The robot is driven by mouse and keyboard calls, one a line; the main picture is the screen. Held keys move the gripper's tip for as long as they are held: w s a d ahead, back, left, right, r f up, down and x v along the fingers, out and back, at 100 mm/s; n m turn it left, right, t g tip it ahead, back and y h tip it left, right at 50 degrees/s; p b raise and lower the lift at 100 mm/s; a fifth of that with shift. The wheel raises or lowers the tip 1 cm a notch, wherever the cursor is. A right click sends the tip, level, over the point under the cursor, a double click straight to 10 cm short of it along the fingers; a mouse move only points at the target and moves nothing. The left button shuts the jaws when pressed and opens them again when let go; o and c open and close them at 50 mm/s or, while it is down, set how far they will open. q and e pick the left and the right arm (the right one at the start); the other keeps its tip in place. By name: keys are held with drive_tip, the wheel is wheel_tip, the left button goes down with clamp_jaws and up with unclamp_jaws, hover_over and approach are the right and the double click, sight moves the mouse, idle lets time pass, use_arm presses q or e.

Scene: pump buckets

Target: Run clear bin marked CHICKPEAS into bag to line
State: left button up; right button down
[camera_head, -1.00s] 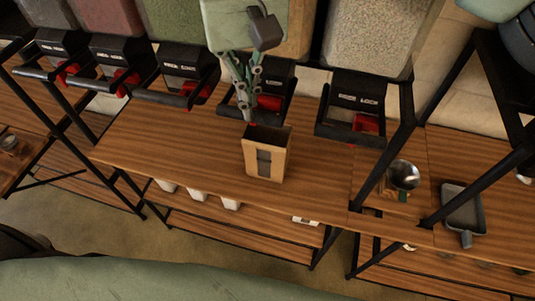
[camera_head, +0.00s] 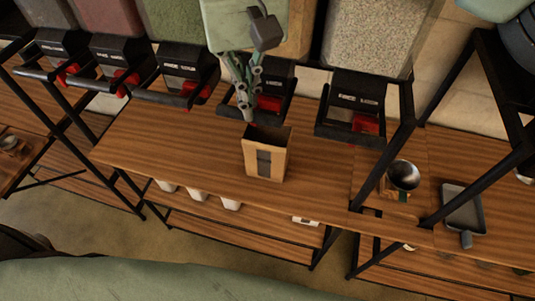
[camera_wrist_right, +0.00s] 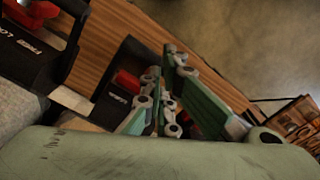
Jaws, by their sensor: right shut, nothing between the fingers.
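My right gripper (camera_head: 248,112) is shut and empty, pointing down in front of a black dispenser (camera_head: 284,76) with a red part (camera_head: 269,103). Above this dispenser is a bin with tan contents (camera_head: 298,38), partly hidden by my arm. No CHICKPEAS label can be read on any bin. An open brown paper bag (camera_head: 265,160) with a dark front strip stands upright on the wooden counter, just below the gripper tips. Its contents and any fill line cannot be seen. The right wrist view shows the gripper (camera_wrist_right: 163,75) beside a black dispenser. My left gripper is not in view.
Another dispenser (camera_head: 351,108) stands to the right under a bin of speckled contents (camera_head: 377,40). Several more dispensers line the left. A metal scoop or cup (camera_head: 403,175) and a dark tray (camera_head: 462,208) lie right. The counter (camera_head: 190,145) left of the bag is clear.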

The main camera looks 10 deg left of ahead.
drive_tip(key=shift+f, duration=0.15)
drive_tip(key=shift+f, duration=0.3)
drive_tip(key=shift+f+b, duration=0.1)
drive_tip(key=shift+b, duration=0.25)
drive_tip(key=shift+f, duration=0.25)
drive_tip(key=shift+f+b, duration=0.4)
drive_tip(key=shift+f, duration=0.05)
